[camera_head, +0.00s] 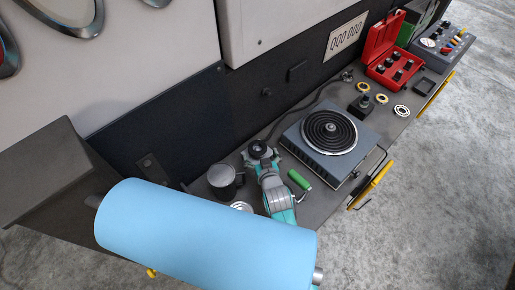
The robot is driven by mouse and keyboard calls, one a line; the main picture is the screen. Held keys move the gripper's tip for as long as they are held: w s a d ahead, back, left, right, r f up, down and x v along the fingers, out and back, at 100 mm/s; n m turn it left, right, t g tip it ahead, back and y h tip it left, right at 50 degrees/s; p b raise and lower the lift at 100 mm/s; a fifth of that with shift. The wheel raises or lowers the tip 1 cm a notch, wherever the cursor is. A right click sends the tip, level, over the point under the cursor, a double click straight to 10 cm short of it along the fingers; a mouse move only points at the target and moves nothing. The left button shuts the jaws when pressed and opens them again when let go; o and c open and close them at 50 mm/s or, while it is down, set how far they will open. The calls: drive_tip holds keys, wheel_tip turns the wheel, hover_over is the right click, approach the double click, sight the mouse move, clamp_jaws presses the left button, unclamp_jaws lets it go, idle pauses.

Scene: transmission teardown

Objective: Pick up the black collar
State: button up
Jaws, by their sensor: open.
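A round black ring-shaped part, which looks like the black collar (259,147), is on the grey bench at the far end of my arm. My gripper (262,158) is open right at this part, with its fingers low around or beside it. I cannot tell whether the fingers touch it. My teal and grey wrist and light blue arm link reach in from the lower left and hide part of the bench front.
A dark cup-like cylinder (223,182) stands left of my gripper, and a green-handled tool (299,179) lies right. A box with a black ringed plate (320,153) stands further right. Beyond are a black block (361,107), loose rings (401,110) and an open red case (371,48).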

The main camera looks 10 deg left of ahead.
drive_tip(key=shift+x, duration=1.5)
drive_tip(key=c, duration=1.5)
drive_tip(key=shift+r, duration=0.1)
drive_tip(key=shift+c, duration=0.4)
